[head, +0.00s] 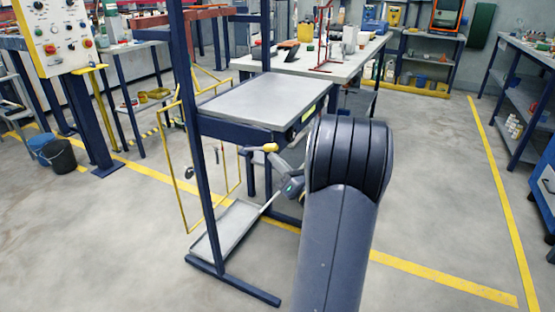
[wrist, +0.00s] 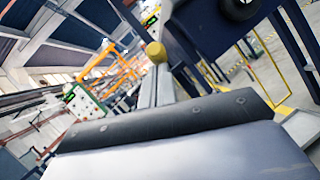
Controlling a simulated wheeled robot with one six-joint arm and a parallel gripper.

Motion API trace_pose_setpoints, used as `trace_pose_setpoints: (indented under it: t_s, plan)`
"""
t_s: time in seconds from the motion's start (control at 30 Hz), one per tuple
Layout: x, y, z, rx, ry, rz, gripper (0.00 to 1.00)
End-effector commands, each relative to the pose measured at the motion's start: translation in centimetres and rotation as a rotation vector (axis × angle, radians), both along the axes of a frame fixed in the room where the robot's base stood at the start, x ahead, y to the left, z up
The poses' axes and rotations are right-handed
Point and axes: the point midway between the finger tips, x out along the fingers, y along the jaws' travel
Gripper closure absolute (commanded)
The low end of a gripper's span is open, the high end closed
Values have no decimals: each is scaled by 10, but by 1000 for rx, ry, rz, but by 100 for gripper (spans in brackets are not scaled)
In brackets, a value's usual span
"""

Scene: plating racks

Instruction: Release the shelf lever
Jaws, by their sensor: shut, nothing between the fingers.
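The shelf lever ends in a yellow knob (head: 267,148), just below the front edge of the grey shelf (head: 262,98) on the dark blue rack. The knob also shows in the wrist view (wrist: 156,52), near the centre. My gripper (head: 275,160) is beside and slightly below the knob, partly hidden behind my own arm in the head view. In the wrist view my gripper's fingers (wrist: 156,78) are together and point at the knob, with nothing held between them. I cannot tell whether they touch the knob. Most of the lever's rod is hard to make out.
A lower grey tray (head: 225,228) sits near the rack's foot. A yellow frame (head: 184,185) stands at the rack's left side. A control panel (head: 58,35) and a black bucket (head: 59,156) are farther left. The floor right of my arm is clear.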

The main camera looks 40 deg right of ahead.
Motion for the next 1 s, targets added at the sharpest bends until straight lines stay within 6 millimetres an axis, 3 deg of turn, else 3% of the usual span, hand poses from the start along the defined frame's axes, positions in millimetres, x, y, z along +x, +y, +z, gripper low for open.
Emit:
trace_pose_setpoints:
  t_s: [0.3, 1.0]
  plan:
    - [2, 1, 33, -70, 162, -1, 100]
    - [27, 12, 85, -267, 637, 2, 100]
